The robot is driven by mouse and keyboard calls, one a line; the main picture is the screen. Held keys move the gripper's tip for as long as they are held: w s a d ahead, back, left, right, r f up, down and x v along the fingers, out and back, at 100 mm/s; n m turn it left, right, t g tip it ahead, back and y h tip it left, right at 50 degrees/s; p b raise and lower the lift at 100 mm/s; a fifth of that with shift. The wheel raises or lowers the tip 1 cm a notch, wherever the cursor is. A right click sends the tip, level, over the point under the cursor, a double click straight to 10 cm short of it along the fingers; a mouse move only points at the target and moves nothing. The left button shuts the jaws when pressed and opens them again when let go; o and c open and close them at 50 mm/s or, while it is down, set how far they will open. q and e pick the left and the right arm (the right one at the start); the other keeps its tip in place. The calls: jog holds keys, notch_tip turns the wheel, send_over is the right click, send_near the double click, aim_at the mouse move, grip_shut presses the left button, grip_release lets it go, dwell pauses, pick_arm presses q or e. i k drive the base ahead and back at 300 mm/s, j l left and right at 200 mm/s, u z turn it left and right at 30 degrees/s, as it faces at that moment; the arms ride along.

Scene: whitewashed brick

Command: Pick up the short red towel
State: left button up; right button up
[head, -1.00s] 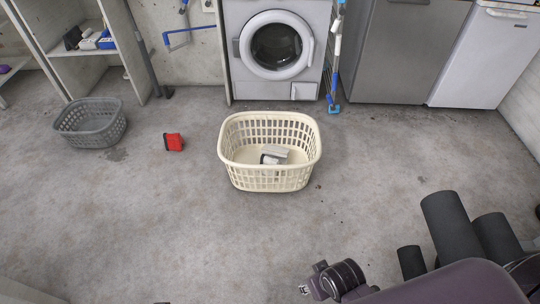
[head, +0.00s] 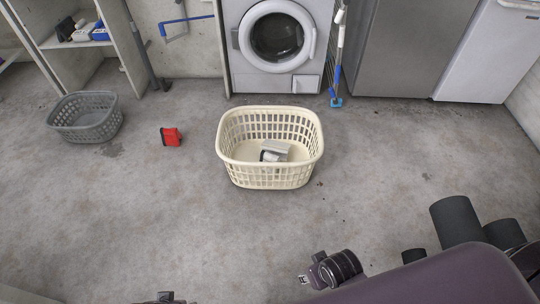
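A small red item with a dark edge, seemingly the short red towel (head: 173,137), lies on the concrete floor between the two baskets. It looks like a compact folded block. My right gripper (head: 305,279) is at the bottom, to the right of centre, far in front of the red item and not touching it. Its fingers are too small and turned away to read. Only the top of my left gripper (head: 165,298) shows at the bottom edge; its fingers are hidden.
A cream basket (head: 270,180) holding a small grey-white item (head: 274,150) stands right of the red item. A grey basket (head: 85,130) stands to its left. A washing machine (head: 276,35), a mop (head: 338,60) and cabinets (head: 405,55) line the back. The floor in front is clear.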

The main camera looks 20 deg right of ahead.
aim_at(171, 137)
jog(key=i+j+z, duration=0.45)
jog(key=i+j, duration=0.25)
jog(key=j, duration=0.15)
